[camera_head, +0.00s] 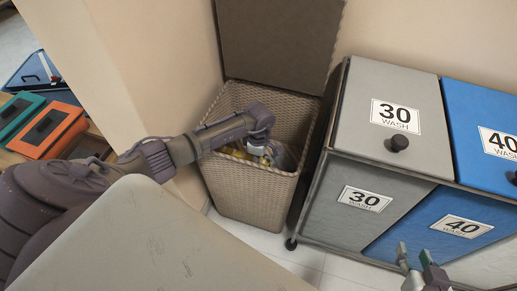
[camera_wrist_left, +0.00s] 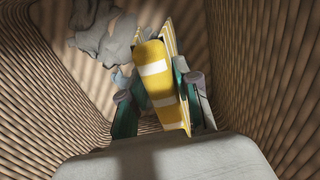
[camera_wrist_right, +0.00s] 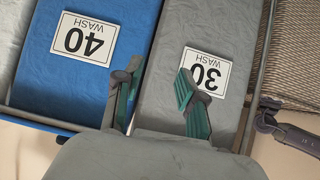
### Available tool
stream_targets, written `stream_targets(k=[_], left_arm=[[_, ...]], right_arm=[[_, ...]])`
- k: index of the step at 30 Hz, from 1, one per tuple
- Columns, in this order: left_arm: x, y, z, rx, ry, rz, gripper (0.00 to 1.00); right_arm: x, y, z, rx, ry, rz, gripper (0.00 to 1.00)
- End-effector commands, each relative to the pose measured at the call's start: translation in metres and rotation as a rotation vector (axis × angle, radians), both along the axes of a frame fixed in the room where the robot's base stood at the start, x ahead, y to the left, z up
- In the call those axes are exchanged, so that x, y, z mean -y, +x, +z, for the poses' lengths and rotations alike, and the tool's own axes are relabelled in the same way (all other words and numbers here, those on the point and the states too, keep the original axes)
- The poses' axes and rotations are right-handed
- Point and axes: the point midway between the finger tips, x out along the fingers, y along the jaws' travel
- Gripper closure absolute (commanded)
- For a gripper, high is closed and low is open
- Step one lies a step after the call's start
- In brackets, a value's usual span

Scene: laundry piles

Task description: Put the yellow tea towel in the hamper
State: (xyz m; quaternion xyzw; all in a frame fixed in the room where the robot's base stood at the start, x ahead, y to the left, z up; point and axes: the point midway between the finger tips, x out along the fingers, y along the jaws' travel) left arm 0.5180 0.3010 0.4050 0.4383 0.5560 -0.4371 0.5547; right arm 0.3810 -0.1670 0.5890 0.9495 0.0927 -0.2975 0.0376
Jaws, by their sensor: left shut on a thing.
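The yellow tea towel with white stripes (camera_wrist_left: 155,72) is between the fingers of my left gripper (camera_wrist_left: 160,100), inside the woven hamper. The gripper is shut on it, and grey cloth lies below it in the hamper. In the head view the hamper (camera_head: 250,205) stands open against the wall, and my left arm reaches over its rim. Only a little yellow (camera_head: 245,153) shows there beside the gripper. My right gripper (camera_head: 415,265) is at the lower right, in front of the blue bin. In the right wrist view its fingers (camera_wrist_right: 155,95) are apart with nothing between them.
A grey bin marked 30 (camera_head: 372,160) and a blue bin marked 40 (camera_head: 478,185) stand right of the hamper. The hamper's lid (camera_head: 278,45) is raised against the wall. Green (camera_head: 18,112) and orange (camera_head: 50,130) boxes sit at the left.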

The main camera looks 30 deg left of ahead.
Motion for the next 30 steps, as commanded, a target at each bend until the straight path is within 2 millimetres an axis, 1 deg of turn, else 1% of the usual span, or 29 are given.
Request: stream_targets(k=[9,10,14,15,26,28,30], left_arm=[[0.0,0.0,-0.002,0.001,0.0,0.0,1.0],[0.0,0.0,-0.002,0.0,0.0,0.0,0.67],[0.0,0.0,-0.002,0.0,0.0,0.0,0.45],[0.0,0.0,-0.002,0.0,0.0,0.0,0.44],[0.0,0.0,0.0,0.0,0.0,0.0,0.44],[0.0,0.0,0.003,0.0,0.0,0.0,0.44],[0.0,0.001,0.013,0.003,0.002,-0.002,0.44]], right_arm=[[-0.002,0.006,0.006,0.046,0.01,0.002,0.6],[-0.002,0.006,0.006,0.05,0.011,0.002,0.6],[-0.002,0.006,0.006,0.049,0.011,0.002,0.6],[-0.002,0.006,0.006,0.049,0.011,0.002,0.6],[-0.002,0.005,0.006,0.036,0.009,0.003,0.6],[0.0,-0.001,0.001,-0.012,-0.002,0.001,0.6],[0.004,-0.01,-0.007,-0.074,-0.016,-0.004,0.6]])
